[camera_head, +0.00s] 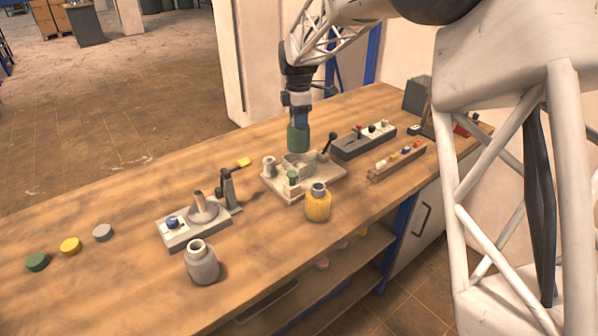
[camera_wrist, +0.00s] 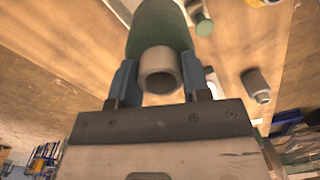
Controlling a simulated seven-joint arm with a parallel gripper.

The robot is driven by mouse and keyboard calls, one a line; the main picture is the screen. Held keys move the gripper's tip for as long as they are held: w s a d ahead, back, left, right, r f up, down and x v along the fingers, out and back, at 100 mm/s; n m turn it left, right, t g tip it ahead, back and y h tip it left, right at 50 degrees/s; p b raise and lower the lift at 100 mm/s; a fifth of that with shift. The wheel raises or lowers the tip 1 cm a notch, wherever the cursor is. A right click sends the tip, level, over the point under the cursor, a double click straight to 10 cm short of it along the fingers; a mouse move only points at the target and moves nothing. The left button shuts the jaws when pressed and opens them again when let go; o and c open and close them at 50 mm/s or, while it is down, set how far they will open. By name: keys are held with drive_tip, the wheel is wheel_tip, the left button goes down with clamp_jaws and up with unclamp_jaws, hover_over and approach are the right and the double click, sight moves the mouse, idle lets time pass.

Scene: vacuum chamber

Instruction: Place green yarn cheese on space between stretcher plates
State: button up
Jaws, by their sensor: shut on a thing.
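The green yarn cheese (camera_head: 298,139) is a green cylinder on a pale tube, which also shows in the wrist view (camera_wrist: 158,25). My gripper (camera_head: 297,119) is shut on it, with blue fingers on either side of the tube in the wrist view (camera_wrist: 155,82). The cheese hangs upright over a pale fixture base (camera_head: 325,183), at the back of its grey block-like parts (camera_head: 298,165). I take these parts for the stretcher plates, but the space between them is too small to make out. Whether the cheese touches them is unclear.
The fixture carries a pale spool (camera_head: 269,167), a small green spool (camera_head: 292,178) and a black lever (camera_head: 330,142). A yellow jar (camera_head: 318,203) stands in front. A dark switch box (camera_head: 364,141) and a wooden rack (camera_head: 397,162) lie to the right; a grey jar (camera_head: 202,262) is front left.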

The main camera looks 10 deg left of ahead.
drive_tip(key=shift+w+a+f, duration=0.15)
drive_tip(key=shift+w, duration=1.45)
drive_tip(key=shift+f, duration=0.1)
drive_tip(key=shift+f, duration=2.45)
drive_tip(key=shift+f, duration=2.45)
drive_tip(key=shift+f, duration=0.15)
drive_tip(key=o, duration=1.2)
drive_tip(key=shift+o, duration=0.2)
